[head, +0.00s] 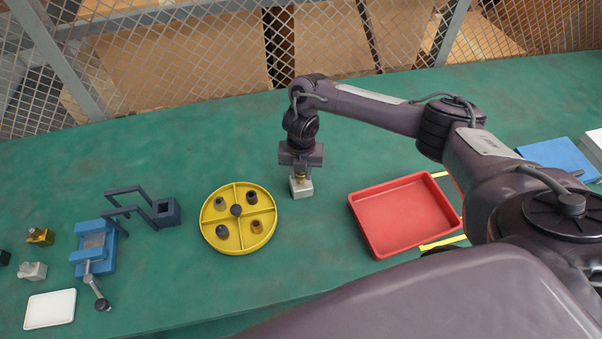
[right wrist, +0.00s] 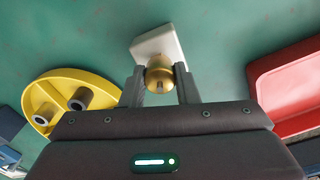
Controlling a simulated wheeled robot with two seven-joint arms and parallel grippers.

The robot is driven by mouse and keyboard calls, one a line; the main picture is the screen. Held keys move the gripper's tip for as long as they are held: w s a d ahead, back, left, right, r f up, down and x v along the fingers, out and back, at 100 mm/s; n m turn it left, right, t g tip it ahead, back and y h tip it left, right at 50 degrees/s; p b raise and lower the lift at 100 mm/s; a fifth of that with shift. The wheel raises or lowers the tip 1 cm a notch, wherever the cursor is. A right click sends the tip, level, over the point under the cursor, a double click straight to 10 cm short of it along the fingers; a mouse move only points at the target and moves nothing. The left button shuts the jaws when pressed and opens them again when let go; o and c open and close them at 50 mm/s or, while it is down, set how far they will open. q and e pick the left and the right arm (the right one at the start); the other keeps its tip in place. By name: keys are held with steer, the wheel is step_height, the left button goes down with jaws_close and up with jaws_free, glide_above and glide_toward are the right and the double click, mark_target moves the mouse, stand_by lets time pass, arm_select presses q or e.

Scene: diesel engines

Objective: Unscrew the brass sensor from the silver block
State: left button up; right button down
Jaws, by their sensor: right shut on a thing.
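The silver block (head: 301,188) stands on the green bench between the yellow round tray and the red tray. The brass sensor (head: 300,177) is at the top of the block, just below my right gripper (head: 301,170). In the right wrist view the rounded brass sensor (right wrist: 159,76) sits between the two fingers of my right gripper (right wrist: 160,88), which are shut on it. The pale silver block (right wrist: 158,41) shows beyond it. I cannot tell how far the sensor is threaded in. My left gripper is not in view.
A yellow divided tray (head: 232,244) with several small parts is left of the block. A red tray (head: 374,232) is to the right. A blue vise (head: 93,257), a dark frame (head: 166,213), a white plate (head: 49,309) and small blocks (head: 33,271) stand far left. Wire mesh runs behind.

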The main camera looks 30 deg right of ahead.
steer(key=shift+r, duration=0.1)
steer(key=shift+r+p, duration=2.65)
steer(key=shift+r, duration=0.4)
